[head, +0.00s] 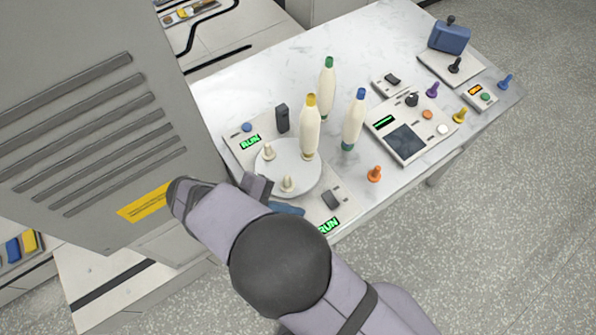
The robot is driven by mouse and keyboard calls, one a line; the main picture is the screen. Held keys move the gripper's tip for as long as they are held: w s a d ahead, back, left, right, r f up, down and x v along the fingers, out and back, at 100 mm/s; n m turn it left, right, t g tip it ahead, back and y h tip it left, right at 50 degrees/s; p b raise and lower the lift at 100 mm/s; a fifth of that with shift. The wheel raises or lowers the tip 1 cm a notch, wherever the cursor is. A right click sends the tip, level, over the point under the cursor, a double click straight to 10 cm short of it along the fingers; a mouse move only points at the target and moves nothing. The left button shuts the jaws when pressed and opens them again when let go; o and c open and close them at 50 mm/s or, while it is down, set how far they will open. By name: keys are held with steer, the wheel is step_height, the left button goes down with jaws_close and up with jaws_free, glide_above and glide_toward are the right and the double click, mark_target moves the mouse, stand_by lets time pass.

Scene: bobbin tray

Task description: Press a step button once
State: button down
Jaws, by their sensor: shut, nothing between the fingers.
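A beige bobbin unit (238,153) carries a round white turntable (300,187), with a blue round button (247,127) beside a green RUN display (250,142) at its far left corner. A second RUN display (328,226) shows at its near edge, partly behind my arm. A control panel (382,129) to the right has an orange button (427,114) and a white button (442,129). None is labelled legibly as the step button. My gripper (258,186) is shut and empty near the turntable's left edge; its tips are mostly hidden by my arm.
A yellow-topped bobbin (311,128) stands on the turntable. Green-topped (327,90) and blue-topped (353,120) bobbins stand behind and right. An orange peg (375,173) is on the table. A grey vented cabinet (85,110) borders the left. Bare tabletop lies at the back.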

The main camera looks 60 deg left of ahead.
steer(key=shift+r+p, duration=0.85)
steer(key=shift+r, duration=0.6)
steer(key=w+d+r+m+g+h, duration=0.1)
steer(key=w+d+r+m+g, duration=0.2)
steer(key=w+d, duration=0.5)
steer(key=w+d+r+m+g, duration=0.1)
steer(key=w+d+m+g, duration=0.4)
steer(key=w, duration=0.5)
steer(key=w+d+r+m+y, duration=0.1)
steer(key=d+m+y, duration=0.3)
steer(key=d+m, duration=1)
steer(key=d, duration=1.2)
steer(key=shift+r+y, duration=0.35)
steer(key=shift+y, duration=0.05)
steer(key=shift+w, duration=0.1)
steer(key=w+a+r+p, duration=0.1)
steer(key=w+a+p, duration=0.2)
steer(key=a, duration=0.9)
steer(key=w+a+r+p, duration=0.2)
steer(key=w+a+p, duration=0.2)
steer(key=w+a, duration=0.3)
steer(key=w+a+r+p, duration=0.1)
steer(key=w+a+p, duration=0.3)
steer(key=a, duration=1.3)
steer(key=shift+w+r, duration=0.2)
steer(key=shift+w, duration=0.3)
